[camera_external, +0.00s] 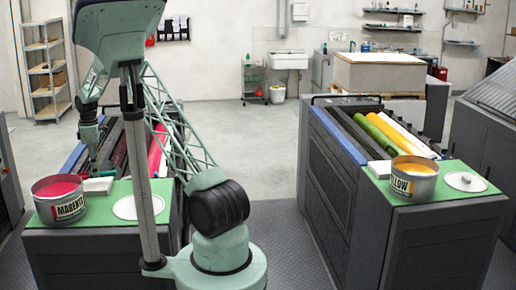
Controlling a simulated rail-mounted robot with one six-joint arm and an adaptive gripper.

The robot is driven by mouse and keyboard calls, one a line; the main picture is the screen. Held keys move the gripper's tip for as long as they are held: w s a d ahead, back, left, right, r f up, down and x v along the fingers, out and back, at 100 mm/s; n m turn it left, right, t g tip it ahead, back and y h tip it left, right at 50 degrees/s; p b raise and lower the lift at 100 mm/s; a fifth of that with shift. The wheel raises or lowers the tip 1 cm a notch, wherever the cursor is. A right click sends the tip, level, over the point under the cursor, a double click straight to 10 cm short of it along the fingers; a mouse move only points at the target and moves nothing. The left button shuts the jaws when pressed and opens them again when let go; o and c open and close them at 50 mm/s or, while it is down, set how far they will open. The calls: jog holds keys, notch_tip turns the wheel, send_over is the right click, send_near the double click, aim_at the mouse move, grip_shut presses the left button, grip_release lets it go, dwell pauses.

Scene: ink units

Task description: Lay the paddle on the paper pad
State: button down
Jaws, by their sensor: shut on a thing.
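My gripper (94,169) is at the left ink unit, low over the far edge of its green top. It is shut on the paddle, which is too small and dark here to make out clearly. A white paper pad (98,186) lies on the green top just below and in front of the gripper. I cannot tell whether the paddle touches the pad. A can labelled MAGENTA (60,204) with magenta ink stands open left of the pad. A second white pad (380,169) lies on the right unit, beside the open yellow ink can (413,182).
A round white lid (138,206) lies right of the left pad, partly behind my column. Another lid (466,182) lies on the right unit. Ink rollers (158,150) lie behind the left green top. A floor aisle separates the units.

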aim_at(97, 184)
jog(key=shift+w+a+f, duration=0.1)
jog(key=shift+w+a, duration=0.5)
jog(key=shift+a, duration=0.05)
jog(key=shift+f+p, duration=0.35)
jog(key=shift+f, duration=1.4)
jog(key=shift+f, duration=0.15)
jog(key=c, duration=2.6)
grip_release()
jog(key=shift+o, duration=0.2)
notch_tip(97, 184, up, 12)
jog(key=shift+r+b, duration=0.2)
jog(key=shift+b, duration=0.15)
